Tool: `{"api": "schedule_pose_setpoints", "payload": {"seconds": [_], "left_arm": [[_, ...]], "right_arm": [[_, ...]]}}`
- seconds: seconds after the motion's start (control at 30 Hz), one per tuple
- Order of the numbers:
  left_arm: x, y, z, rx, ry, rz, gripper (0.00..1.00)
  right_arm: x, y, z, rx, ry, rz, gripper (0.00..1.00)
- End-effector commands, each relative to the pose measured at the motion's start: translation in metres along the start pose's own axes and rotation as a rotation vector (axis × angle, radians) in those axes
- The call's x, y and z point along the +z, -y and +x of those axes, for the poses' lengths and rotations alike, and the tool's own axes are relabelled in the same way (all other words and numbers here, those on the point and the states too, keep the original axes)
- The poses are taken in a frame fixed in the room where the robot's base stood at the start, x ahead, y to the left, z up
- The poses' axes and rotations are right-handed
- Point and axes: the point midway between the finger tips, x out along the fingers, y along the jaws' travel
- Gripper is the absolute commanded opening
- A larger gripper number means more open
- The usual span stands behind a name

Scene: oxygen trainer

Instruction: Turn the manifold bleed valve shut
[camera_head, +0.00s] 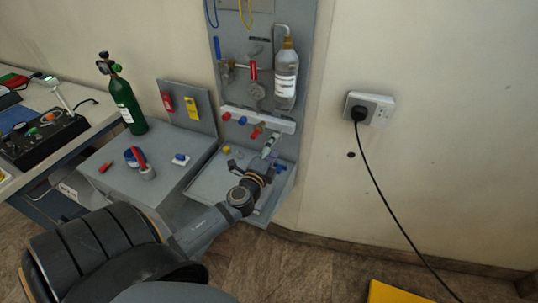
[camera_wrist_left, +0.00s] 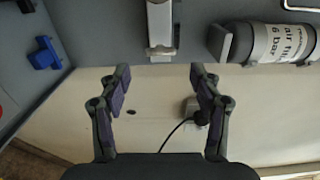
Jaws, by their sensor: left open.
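The manifold (camera_head: 258,120) is a pale grey bar on the upright panel, with red and blue knobs along its front. I cannot tell which fitting is the bleed valve. A red knob (camera_head: 257,131) sits toward its right end, with a pale tubular piece (camera_head: 269,146) below it. My left gripper (camera_head: 254,167) is below the manifold, over the grey tray. In the left wrist view its fingers (camera_wrist_left: 160,78) are spread with nothing between them. A pale metal bar (camera_wrist_left: 160,28) ends just ahead of the fingers. My right gripper is not in view.
A labelled cylinder (camera_wrist_left: 275,43) and a blue part (camera_wrist_left: 43,53) flank the left gripper's view. A clear bottle (camera_head: 286,78) hangs above the manifold. A green cylinder (camera_head: 127,103) stands left. The wall socket (camera_head: 369,108) has a hanging black cord.

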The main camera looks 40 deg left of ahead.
Motion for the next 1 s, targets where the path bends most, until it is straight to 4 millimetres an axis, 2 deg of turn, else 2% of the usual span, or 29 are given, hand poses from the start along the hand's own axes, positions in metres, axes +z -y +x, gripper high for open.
{"api": "schedule_pose_setpoints", "payload": {"seconds": [0.1, 0.3, 0.87, 0.93, 1.0], "left_arm": [[0.000, -0.001, -0.026, 0.003, -0.002, 0.002, 0.64], [0.000, 0.000, -0.047, 0.000, -0.001, 0.001, 0.64], [0.000, 0.000, -0.049, 0.000, 0.003, -0.005, 0.64], [0.006, 0.000, -0.051, 0.013, 0.042, -0.054, 0.64], [0.019, -0.004, -0.057, 0.054, 0.142, -0.183, 0.64]], "right_arm": [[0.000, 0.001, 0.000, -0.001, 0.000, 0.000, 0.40], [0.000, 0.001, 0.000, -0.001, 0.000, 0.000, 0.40], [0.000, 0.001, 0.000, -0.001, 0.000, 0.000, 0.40], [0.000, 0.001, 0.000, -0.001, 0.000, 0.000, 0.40], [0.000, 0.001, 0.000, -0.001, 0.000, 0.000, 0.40]]}}
